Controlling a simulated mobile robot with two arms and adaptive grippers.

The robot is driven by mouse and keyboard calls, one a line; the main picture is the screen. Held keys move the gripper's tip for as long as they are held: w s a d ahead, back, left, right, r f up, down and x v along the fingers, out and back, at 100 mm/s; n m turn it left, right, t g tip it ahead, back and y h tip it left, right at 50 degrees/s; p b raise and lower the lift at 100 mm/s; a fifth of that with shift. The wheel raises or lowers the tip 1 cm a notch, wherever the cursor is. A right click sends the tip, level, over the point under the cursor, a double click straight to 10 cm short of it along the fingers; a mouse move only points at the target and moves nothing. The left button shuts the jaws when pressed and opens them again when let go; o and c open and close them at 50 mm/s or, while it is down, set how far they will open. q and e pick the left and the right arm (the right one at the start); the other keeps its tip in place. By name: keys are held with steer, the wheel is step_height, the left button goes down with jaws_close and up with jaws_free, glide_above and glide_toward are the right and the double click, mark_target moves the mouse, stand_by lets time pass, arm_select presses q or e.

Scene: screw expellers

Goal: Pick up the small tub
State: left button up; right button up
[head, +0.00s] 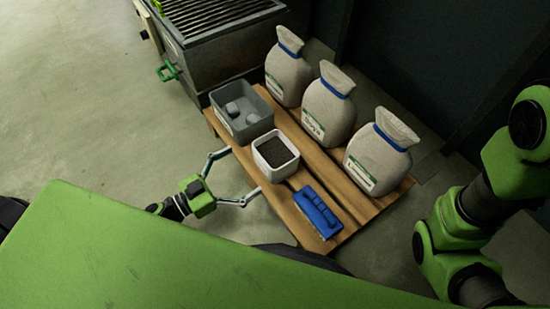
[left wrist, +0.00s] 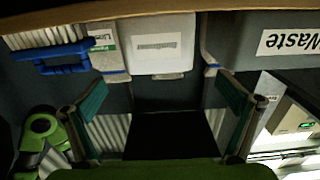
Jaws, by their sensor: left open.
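The small tub (head: 277,170) is a white, squarish open container with dark, grainy contents. It stands upright on a wooden pallet. In the left wrist view the small tub (left wrist: 160,50) appears upside down, with a label on its facing wall. My left gripper (head: 243,170) is open, with one finger towards each side of the tub's near wall. My right gripper is out of view.
A grey bin (head: 228,122) marked "Waste" stands beside the tub, with pale lumps inside. A blue brush (head: 317,210) lies on the other side. Several tied sacks (head: 328,108) line the pallet's (head: 350,205) far side. A slatted metal machine (head: 215,55) stands behind. Open floor lies left.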

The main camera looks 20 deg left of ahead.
mark_target(261, 160)
arm_select(q)
steer(key=b+x, duration=0.1)
steer(key=x, duration=0.5)
steer(key=b+x, duration=0.2)
steer(key=x, duration=0.2)
steer(key=shift+s+d, duration=0.1)
steer(key=shift+w+d+r, duration=0.1)
steer(key=shift+w+d, duration=0.2)
steer(key=shift+w, duration=0.1)
steer(key=shift+r, duration=0.1)
steer(key=c, duration=1.4)
